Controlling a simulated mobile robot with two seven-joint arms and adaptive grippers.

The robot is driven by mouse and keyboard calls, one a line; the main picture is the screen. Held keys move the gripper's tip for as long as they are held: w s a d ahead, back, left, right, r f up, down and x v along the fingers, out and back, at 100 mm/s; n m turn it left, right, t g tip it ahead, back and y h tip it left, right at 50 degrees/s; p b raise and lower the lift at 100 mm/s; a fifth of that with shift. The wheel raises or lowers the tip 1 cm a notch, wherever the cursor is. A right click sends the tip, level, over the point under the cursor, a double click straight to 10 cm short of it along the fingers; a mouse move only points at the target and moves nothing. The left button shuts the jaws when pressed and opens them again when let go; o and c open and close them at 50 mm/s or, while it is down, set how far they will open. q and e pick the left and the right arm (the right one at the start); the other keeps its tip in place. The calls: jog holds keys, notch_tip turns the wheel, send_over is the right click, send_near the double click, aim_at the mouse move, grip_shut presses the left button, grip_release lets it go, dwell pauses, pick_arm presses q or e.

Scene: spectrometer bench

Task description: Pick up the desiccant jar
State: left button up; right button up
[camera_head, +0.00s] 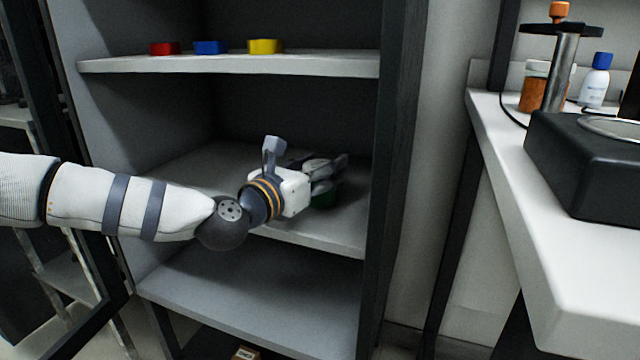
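My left arm comes in from the left, and its gripper (335,170) is inside the cabinet, over the middle shelf. An orange-brown jar with a pale lid (530,95) stands on the white bench at the right, partly behind a metal post. It looks like the desiccant jar, but no label is readable. My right gripper is not in view.
The cabinet's upper shelf (330,66) holds a red block (164,48), a blue block (210,47) and a yellow block (265,46). A dark side frame (392,170) stands right of the gripper. A white bottle (594,85) and a black instrument (585,165) are on the bench (570,265).

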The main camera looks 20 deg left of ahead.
pick_arm(q)
jog(key=shift+c, duration=1.2)
jog(key=shift+r, duration=0.1)
